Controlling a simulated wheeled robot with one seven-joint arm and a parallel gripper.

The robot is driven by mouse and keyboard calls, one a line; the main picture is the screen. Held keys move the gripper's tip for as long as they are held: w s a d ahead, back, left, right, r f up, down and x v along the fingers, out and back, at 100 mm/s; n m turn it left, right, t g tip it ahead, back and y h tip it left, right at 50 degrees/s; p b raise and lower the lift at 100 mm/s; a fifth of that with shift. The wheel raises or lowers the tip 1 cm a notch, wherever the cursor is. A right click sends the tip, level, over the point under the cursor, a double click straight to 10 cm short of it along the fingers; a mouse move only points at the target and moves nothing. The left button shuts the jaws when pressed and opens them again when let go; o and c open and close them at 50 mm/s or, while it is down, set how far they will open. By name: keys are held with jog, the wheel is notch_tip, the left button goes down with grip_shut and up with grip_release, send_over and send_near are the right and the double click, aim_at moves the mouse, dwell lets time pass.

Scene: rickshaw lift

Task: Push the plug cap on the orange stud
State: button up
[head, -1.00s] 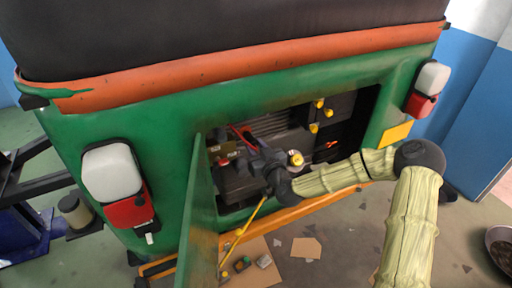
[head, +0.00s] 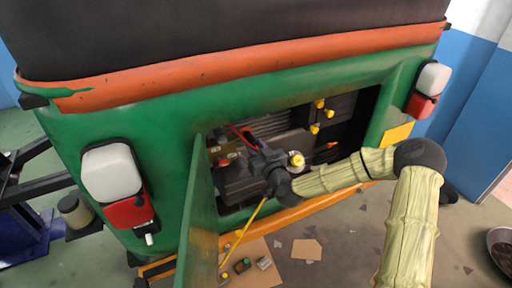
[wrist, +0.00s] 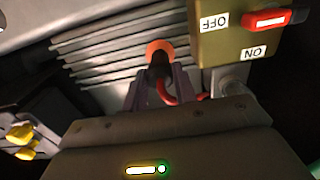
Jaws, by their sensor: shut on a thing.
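The orange stud (wrist: 160,47) shows in the wrist view as a round orange end in front of the ribbed metal block. My gripper (wrist: 160,92) has its two fingers closed around the dark plug cap (wrist: 159,66), with a red lead trailing right from it. The cap overlaps the lower part of the stud in this view. I cannot tell whether they touch or how far the cap is on. In the head view my gripper (head: 252,156) reaches into the open rear bay, and its fingers largely hide the cap.
A switch box (wrist: 240,35) with a red lever and ON/OFF labels sits just right of the stud. Yellow knobs (wrist: 22,135) are at the lower left. In the head view, the open green door (head: 200,215) stands left of my arm, and the bay's frame surrounds it.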

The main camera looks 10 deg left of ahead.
jog(key=shift+w+a+b, duration=0.25)
jog(key=shift+w+b, duration=0.05)
jog(key=shift+w, duration=0.05)
dwell(1.2)
jog(key=o, duration=1)
jog(key=shift+c, duration=0.7)
jog(key=b+v, duration=0.1)
jog(key=v, duration=0.7)
